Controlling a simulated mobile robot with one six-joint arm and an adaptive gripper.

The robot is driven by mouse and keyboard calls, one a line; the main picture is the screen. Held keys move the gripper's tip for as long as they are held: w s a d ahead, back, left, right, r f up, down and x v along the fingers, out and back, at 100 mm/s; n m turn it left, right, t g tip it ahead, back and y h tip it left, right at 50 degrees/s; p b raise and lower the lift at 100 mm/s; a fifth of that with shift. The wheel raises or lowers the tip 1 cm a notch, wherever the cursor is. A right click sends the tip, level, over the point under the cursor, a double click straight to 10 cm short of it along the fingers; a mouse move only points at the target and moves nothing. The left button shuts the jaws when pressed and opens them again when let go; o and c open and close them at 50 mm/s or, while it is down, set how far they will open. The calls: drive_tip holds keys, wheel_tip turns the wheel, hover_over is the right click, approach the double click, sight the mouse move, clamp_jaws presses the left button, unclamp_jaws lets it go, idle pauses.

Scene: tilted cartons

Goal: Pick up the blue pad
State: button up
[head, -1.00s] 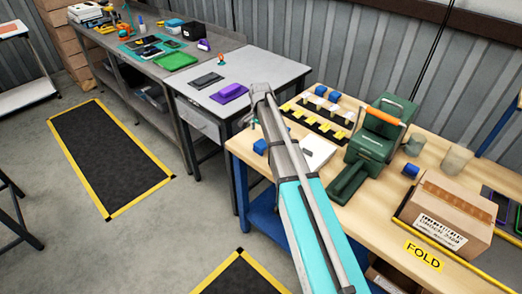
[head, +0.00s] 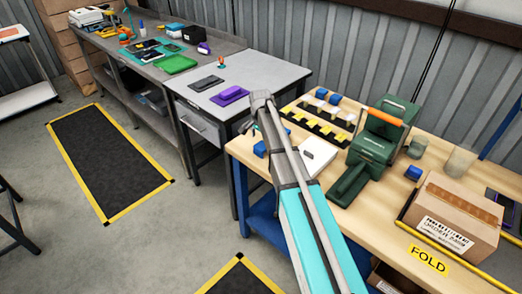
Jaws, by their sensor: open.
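No flat piece is clearly the blue pad. Several small blue pieces are on the wooden table: one blue block (head: 260,149) near the left edge, close beside my arm, one blue piece (head: 413,172) by the carton, and two blue pieces (head: 335,99) at the back. I cannot tell which, if any, is the pad. My grey and turquoise arm reaches over the table's left part. A small dark part beside its far end looks like my wrist. My gripper's fingers are hidden behind the arm, and I see nothing held.
A green press (head: 372,150) with an orange handle stands mid-table. A carton (head: 452,217) sits at the right. A black rack with yellow pieces (head: 318,124) lies behind my arm. A grey table (head: 262,70) holds a purple tray (head: 230,95).

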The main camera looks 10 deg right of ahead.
sight(261, 146)
drive_tip(key=shift+w+f+b, duration=0.1)
drive_tip(key=shift+f+b, duration=1.85)
drive_tip(key=shift+f, duration=0.25)
drive_tip(key=c, duration=0.6)
